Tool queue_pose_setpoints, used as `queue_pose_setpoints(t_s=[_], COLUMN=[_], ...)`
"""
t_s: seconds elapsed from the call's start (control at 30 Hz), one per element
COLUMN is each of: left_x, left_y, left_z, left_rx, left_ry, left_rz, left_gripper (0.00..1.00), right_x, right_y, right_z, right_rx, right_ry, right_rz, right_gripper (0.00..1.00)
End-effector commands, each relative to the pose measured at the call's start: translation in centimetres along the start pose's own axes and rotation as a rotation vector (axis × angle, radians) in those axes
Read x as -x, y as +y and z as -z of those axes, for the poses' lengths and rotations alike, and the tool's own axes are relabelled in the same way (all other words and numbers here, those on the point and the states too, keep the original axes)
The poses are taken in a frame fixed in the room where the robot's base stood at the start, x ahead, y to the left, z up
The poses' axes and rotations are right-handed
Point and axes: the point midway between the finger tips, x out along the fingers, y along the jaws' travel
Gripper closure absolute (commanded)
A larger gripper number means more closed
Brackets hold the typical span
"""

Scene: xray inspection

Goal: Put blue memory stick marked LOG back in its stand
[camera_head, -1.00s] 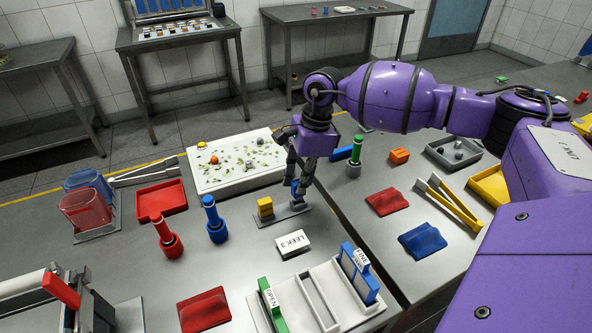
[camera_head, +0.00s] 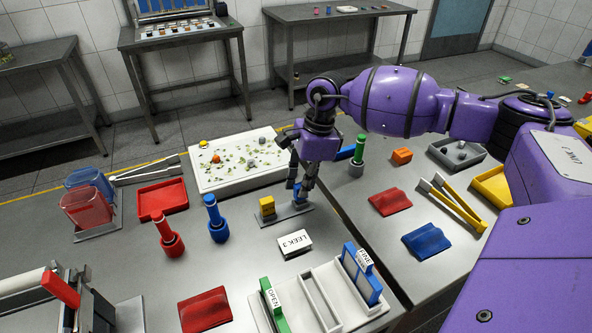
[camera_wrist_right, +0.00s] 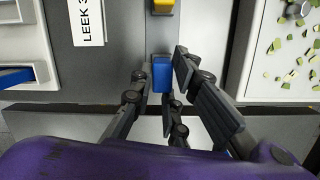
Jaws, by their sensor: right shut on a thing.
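The blue memory stick (camera_head: 298,193) is upright between the fingers of my right gripper (camera_head: 303,187), which is shut on it. It also shows in the right wrist view (camera_wrist_right: 162,75). The stick is at the right end of a flat grey stand (camera_head: 287,215). A yellow stick (camera_head: 267,206) stands at the stand's left end, and it shows at the top of the right wrist view (camera_wrist_right: 163,6). The fingers hide part of the blue stick, and no LOG marking is readable. I cannot tell whether its foot is seated. My left gripper is not in view.
A white tray (camera_head: 205,178) with green scraps lies behind the stand. A LEEK 3 card (camera_head: 294,243) lies in front. A blue-handled tool (camera_head: 215,219) stands to the left. A white rack (camera_head: 322,297) with OPEN and FINE labels is nearer.

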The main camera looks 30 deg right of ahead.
Motion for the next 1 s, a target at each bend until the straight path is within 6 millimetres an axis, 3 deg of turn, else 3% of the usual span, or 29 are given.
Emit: queue_pose_setpoints(t_s=[0.5, 0.53, 0.67, 1.0], left_x=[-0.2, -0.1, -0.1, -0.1], left_y=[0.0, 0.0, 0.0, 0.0], left_z=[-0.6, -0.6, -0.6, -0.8], left_rx=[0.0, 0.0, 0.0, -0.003], left_ry=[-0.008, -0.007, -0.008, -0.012], left_rz=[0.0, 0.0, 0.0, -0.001], left_gripper=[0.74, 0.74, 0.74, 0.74], right_x=[-1.4, -1.3, -1.2, -1.1], right_y=[0.0, 0.0, 0.0, -0.1], right_z=[0.3, 0.3, 0.3, 0.3], right_rx=[0.0, 0.0, 0.0, 0.0], right_ry=[0.0, 0.0, 0.0, 0.0], right_rz=[-0.001, 0.0, 0.0, 0.001], right_gripper=[1.0, 0.81, 0.64, 0.63])
